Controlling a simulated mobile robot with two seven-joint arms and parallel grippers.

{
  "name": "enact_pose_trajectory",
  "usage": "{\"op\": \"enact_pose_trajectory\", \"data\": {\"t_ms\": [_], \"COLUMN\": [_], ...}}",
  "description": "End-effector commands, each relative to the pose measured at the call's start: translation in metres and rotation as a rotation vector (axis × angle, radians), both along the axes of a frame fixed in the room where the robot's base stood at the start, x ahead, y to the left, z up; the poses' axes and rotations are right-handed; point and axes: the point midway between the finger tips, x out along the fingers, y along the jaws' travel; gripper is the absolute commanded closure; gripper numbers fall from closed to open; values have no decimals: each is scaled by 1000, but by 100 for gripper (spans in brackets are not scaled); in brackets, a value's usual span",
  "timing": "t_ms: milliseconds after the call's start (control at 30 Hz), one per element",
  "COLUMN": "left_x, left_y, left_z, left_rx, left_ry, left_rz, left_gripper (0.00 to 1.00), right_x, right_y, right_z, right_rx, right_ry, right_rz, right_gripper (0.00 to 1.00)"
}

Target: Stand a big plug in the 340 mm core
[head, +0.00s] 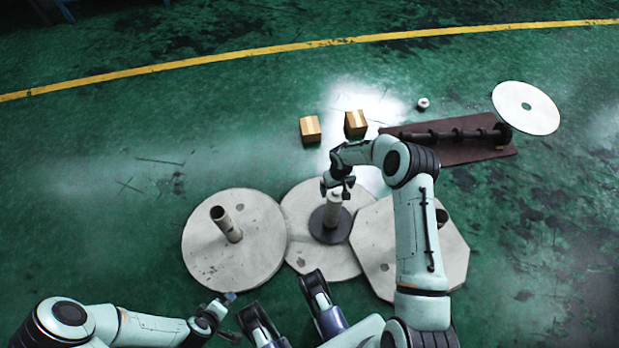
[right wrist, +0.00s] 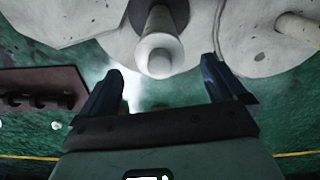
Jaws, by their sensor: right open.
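Three cores stand on pale slabs. A dark tube end (head: 441,215) on the right slab is mostly behind my arm. I cannot tell which core is the 340 mm one. My right gripper (head: 338,190) is at the top of the middle core. In the right wrist view its open fingers (right wrist: 160,82) lie either side of a white rounded top (right wrist: 158,56). My left gripper (head: 228,316) is low at the left, its jaws unclear.
A brown board (head: 470,152) carries a dark bar with several round dark pieces (head: 457,135). Two cardboard boxes (head: 310,129) (head: 356,122), a small white roll (head: 423,103) and a white disc (head: 525,107) lie beyond. The green floor at left is clear.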

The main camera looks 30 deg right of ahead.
Motion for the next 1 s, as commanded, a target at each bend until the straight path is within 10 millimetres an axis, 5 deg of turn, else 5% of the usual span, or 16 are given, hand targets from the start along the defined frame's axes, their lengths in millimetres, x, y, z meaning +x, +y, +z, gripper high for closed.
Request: {"op": "enact_pose_trajectory", "data": {"t_ms": [267,1000], "left_x": [0,11], "left_y": [0,0], "left_z": [39,139], "left_rx": [0,-1], "left_ry": [-11,-44], "left_rz": [0,0], "left_gripper": [2,2], "right_x": [0,-21], "right_y": [0,99], "right_z": [61,170], "right_rx": [0,11], "right_ry": [0,8], "right_rz": [0,104], "right_gripper": [2,2]}}
